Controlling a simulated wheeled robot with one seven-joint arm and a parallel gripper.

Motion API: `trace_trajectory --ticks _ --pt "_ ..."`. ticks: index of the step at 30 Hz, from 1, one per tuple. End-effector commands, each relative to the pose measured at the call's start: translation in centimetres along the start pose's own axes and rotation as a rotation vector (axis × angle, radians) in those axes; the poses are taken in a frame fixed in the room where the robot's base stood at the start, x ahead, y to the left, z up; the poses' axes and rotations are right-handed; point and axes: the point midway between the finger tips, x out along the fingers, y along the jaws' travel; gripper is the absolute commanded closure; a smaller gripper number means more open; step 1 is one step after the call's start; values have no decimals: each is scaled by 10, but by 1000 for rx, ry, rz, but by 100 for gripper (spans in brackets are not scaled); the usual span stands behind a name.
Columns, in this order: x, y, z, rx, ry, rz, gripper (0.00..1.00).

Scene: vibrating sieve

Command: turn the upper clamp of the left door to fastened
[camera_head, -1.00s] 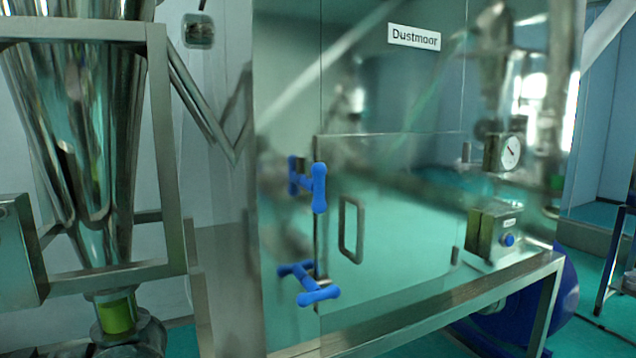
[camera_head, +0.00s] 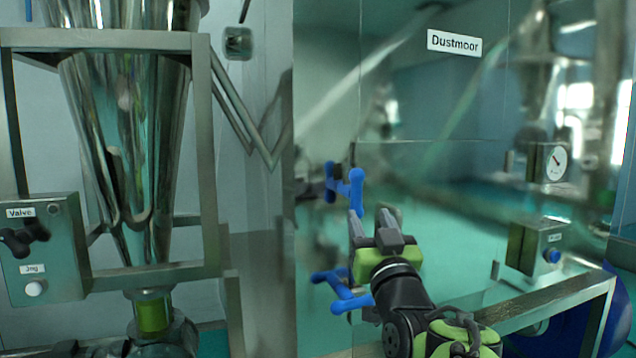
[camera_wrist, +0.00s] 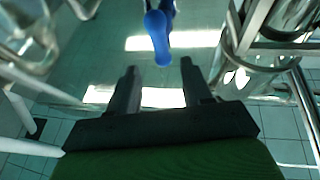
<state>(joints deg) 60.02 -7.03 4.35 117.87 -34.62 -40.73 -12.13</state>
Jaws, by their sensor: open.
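The upper clamp (camera_head: 356,188) is a blue bar handle at the left edge of the door (camera_head: 450,215) of the shiny metal cabinet. Its bar stands upright in the head view. My gripper (camera_head: 369,213) is open and empty, with its fingers pointing up toward the clamp, just below and right of it in the picture. In the wrist view a blue handle (camera_wrist: 158,38) lies ahead, lined up between the two fingertips (camera_wrist: 158,67); I cannot tell how far apart they are. My gripper hides most of the door handle.
The lower blue clamp (camera_head: 352,303) is turned nearly sideways, beside my wrist in the picture. A valve box (camera_head: 45,250) and steel hopper (camera_head: 125,130) stand at left. A gauge (camera_head: 556,163) and a small button box (camera_head: 540,246) are at right. The cabinet mirrors the room.

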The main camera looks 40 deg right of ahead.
Motion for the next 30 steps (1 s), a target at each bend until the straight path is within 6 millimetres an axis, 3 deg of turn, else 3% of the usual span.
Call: trace_trajectory --ticks 3,10,15,22,30 --pt "33 0 -4 2 -1 -2 51" --pt "83 -1 -3 3 0 -1 51" --pt "97 -1 -1 2 -1 0 51" --pt "98 0 0 0 -1 1 51" --pt "97 0 0 0 -1 1 90"
